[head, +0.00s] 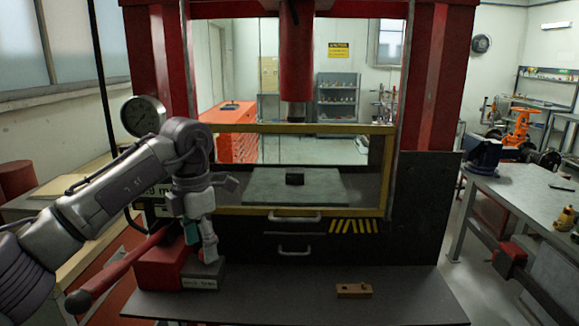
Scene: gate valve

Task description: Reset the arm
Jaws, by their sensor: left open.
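My left arm reaches in from the left and bends down at the wrist. My left gripper (202,246) points down, open, just above or beside the red block (158,268) with a grey labelled base. I cannot tell whether its fingers touch the block. A red lever (115,275) slants from the block toward the lower left, apart from the fingertips as far as I can see. My right gripper is not in view.
A red press frame (432,75) stands ahead, with a yellow-edged guard (300,212) around a small dark block (295,177). A brown block (353,291) lies on the dark front table (290,300). A workbench with a vise (490,155) stands right. The front table's middle is clear.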

